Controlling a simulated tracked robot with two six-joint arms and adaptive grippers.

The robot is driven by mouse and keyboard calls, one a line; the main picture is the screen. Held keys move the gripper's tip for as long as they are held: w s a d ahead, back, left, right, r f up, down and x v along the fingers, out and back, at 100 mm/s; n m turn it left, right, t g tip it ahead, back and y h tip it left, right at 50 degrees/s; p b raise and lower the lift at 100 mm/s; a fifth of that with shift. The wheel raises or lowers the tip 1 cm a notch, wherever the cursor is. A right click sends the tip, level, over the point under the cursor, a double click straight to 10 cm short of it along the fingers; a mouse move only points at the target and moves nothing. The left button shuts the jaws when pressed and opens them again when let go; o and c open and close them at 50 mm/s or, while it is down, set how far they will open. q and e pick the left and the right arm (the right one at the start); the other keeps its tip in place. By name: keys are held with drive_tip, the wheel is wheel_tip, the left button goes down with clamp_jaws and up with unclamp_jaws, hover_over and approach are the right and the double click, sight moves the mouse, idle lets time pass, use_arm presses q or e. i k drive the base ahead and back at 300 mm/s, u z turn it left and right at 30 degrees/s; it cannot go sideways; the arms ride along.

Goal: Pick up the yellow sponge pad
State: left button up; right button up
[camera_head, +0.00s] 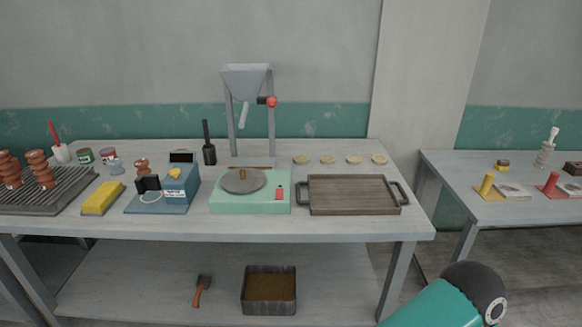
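The yellow sponge pad (103,198) lies on the grey workbench (330,227) at the left. It is a yellow block set at a slant, between the dark ribbed rack and the blue device. Nothing covers it. Neither of my grippers shows in the head view. Only a teal and black link of one of my arms shows at the lower right, far from the sponge.
The dark ribbed rack (50,202) stands left of the sponge and the blue device (178,192) stands right of it. A green turntable unit (249,203) and a wooden tray (353,194) sit farther right. The bench's front strip is clear.

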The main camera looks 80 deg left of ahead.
sight(100, 199)
drive_tip(key=z, duration=1.35)
drive_tip(key=i, duration=0.1)
drive_tip(key=u, duration=2.3)
drive_tip(key=i, duration=0.2)
drive_tip(key=u, duration=1.9)
drive_tip(key=i, duration=0.2)
drive_tip(key=u, duration=1.6)
drive_tip(key=k, duration=0.4)
drive_tip(key=u, duration=0.5)
drive_tip(key=i, duration=1.5)
drive_tip(key=z, duration=0.5)
